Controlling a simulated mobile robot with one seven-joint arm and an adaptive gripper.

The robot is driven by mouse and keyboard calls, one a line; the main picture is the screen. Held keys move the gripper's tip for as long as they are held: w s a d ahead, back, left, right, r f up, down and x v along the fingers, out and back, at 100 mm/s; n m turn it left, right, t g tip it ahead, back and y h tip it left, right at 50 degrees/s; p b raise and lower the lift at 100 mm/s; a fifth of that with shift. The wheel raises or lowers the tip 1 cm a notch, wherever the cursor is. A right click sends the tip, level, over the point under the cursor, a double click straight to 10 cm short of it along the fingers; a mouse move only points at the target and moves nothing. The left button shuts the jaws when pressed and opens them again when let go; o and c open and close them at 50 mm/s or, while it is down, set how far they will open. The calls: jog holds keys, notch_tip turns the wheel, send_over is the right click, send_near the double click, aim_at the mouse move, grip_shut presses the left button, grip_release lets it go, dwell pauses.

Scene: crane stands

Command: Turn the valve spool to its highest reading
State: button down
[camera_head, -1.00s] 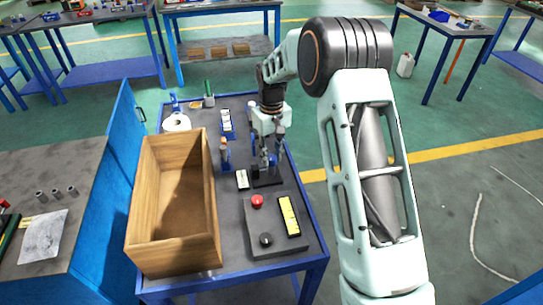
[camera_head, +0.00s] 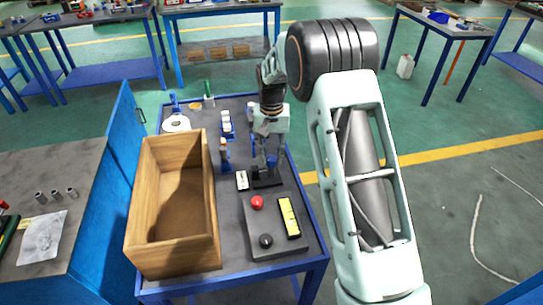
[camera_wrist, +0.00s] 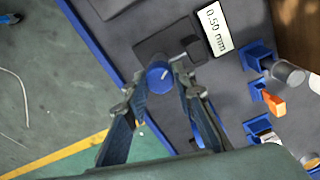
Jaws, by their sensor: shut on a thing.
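The valve spool shows in the wrist view as a round blue cap (camera_wrist: 159,78) with a short pale mark on top. It stands on a dark base (camera_wrist: 165,38), beside a white card (camera_wrist: 216,29) reading "0.50 mm". My gripper (camera_wrist: 160,86) has a finger on each side of the cap and is shut on it. In the head view my gripper (camera_head: 265,163) reaches down over the dark base (camera_head: 268,183), and its fingers largely hide the spool. The white card (camera_head: 242,180) lies just left of the base, its text too small to read there.
A large wooden box (camera_head: 145,215) stands close on the left. A grey panel (camera_head: 280,253) with a red button (camera_head: 257,202), a black knob (camera_head: 265,240) and a yellow strip (camera_head: 289,217) lies in front. Blue holders (camera_wrist: 258,56) with small parts stand beside the card in the wrist view.

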aim_at(272, 158)
dwell(0.3)
jog(key=c, duration=1.6)
grip_release()
jog(key=shift+r, duration=0.1)
notch_tip(272, 158, up, 12)
jog(key=shift+f, duration=0.1)
